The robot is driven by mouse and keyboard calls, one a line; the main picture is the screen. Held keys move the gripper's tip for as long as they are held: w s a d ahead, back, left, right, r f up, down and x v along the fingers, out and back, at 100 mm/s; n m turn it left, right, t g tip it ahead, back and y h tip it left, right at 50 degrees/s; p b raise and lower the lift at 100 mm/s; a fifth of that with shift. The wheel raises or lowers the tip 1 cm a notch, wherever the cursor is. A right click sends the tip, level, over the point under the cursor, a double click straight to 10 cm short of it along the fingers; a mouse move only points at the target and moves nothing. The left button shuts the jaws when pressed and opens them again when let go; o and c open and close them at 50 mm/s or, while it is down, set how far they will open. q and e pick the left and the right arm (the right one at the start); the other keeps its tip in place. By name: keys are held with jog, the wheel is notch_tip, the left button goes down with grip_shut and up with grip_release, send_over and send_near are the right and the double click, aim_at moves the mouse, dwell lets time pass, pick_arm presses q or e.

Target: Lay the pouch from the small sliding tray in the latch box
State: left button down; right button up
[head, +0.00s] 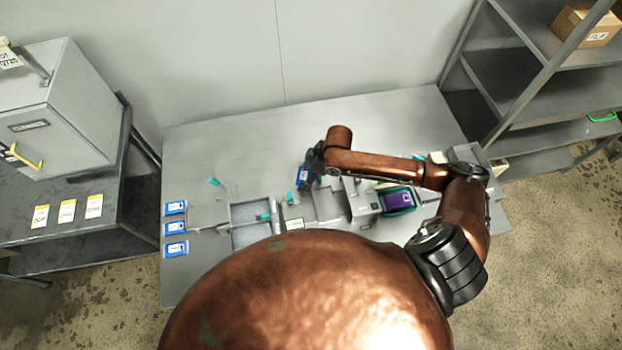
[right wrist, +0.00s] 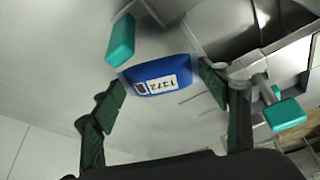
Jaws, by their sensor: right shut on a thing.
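My right gripper (head: 305,172) is above the middle of the table, shut on a small blue pouch (head: 302,176). In the right wrist view the pouch (right wrist: 160,75) lies between the two fingers and its white label reads 1372. A teal handle (right wrist: 120,40) shows beside the pouch there, and another teal handle (right wrist: 285,114) is at the right. Below the gripper in the head view is a row of grey metal fixtures, including an open compartment (head: 233,238) and a grey box (head: 362,196). I cannot tell surely which is the latch box or the small sliding tray. My left gripper is out of view.
Three blue-and-white pouches (head: 175,229) lie at the table's left edge. A grey cabinet (head: 55,110) stands at left and a shelf rack (head: 530,80) at right. The table's back (head: 240,140) is clear.

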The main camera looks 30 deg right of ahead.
notch_tip(320, 180, down, 2)
jog(key=shift+f, duration=0.25)
notch_tip(320, 180, down, 3)
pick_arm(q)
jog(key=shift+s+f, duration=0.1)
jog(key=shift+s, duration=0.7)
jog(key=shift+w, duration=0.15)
pick_arm(e)
jog(key=shift+f, duration=0.1)
jog(key=o, duration=1.2)
jog(key=shift+c, duration=0.2)
